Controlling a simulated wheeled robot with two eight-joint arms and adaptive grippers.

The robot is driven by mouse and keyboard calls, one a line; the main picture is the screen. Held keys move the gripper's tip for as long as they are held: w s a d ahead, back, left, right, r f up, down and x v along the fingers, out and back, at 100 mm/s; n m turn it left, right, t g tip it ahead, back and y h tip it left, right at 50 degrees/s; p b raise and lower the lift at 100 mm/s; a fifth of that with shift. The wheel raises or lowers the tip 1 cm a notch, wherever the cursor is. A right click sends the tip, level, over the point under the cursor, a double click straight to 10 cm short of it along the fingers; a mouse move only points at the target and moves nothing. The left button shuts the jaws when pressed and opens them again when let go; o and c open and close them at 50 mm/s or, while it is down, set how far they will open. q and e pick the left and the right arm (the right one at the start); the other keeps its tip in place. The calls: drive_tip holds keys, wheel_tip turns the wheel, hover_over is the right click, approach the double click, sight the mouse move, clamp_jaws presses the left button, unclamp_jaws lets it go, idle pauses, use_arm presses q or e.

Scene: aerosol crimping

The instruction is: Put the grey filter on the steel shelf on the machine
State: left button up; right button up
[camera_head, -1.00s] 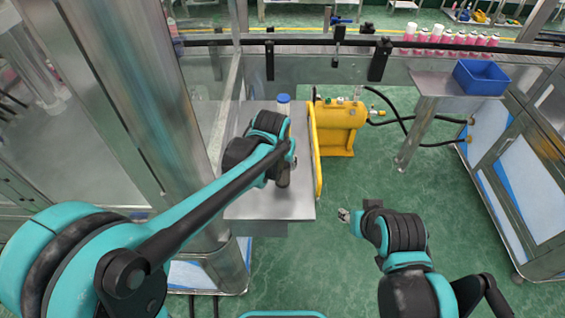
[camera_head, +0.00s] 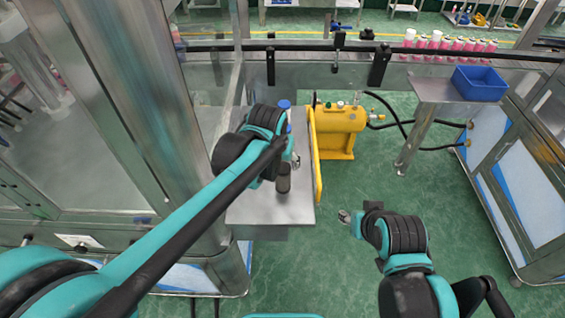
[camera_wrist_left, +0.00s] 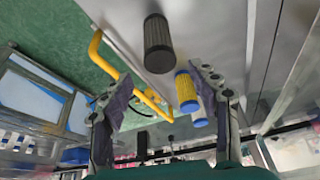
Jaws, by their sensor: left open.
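The dark grey filter (camera_head: 284,178) stands on the steel shelf (camera_head: 262,208), near its right edge. It also shows at the top of the left wrist view (camera_wrist_left: 158,45). My left gripper (camera_head: 294,158) is over the shelf, just behind the grey filter in the head view and partly hidden by its own wrist. In the left wrist view its two fingers (camera_wrist_left: 160,88) are spread wide with nothing held. The grey filter appears beyond the fingertips. My right gripper (camera_head: 345,215) is low at the right of the shelf; its finger opening is too small to tell.
A yellow filter (camera_wrist_left: 186,92) and a blue-capped one (camera_head: 284,104) stand farther back on the shelf. A yellow tank machine (camera_head: 340,120) with a yellow rail (camera_head: 316,155) is right of the shelf. A blue bin (camera_head: 480,82) stands on a side stand. A steel post is at left.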

use_arm(q)
drive_tip(key=p+v, duration=0.1)
drive_tip(key=v, duration=0.4)
drive_tip(key=shift+r, duration=0.15)
idle(0.3)
